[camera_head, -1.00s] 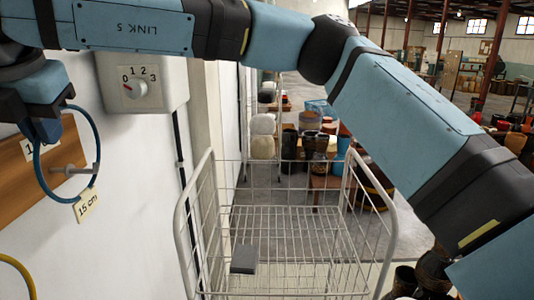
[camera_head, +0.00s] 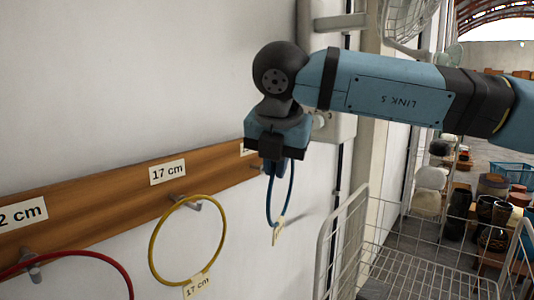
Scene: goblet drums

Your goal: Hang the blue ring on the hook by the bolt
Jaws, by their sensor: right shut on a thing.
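My right gripper (camera_head: 271,166) is shut on the blue ring (camera_head: 268,205), which hangs below the fingers, seen nearly edge-on, with a small paper tag (camera_head: 279,232) at its bottom. The ring is near the right end of the wooden board (camera_head: 110,212) on the wall. A metal hook (camera_head: 256,166) sticks out of the board just left of the gripper, partly hidden by it. I cannot tell whether the ring is around the hook or in front of it. A label (camera_head: 247,149) above is mostly covered. My left gripper is not in view.
A yellow ring (camera_head: 151,250) hangs on a hook under the "17 cm" label (camera_head: 167,172). A red ring (camera_head: 105,259) hangs farther left. A wire cart (camera_head: 325,240) stands at right, and a wall box (camera_head: 335,126) is behind my arm.

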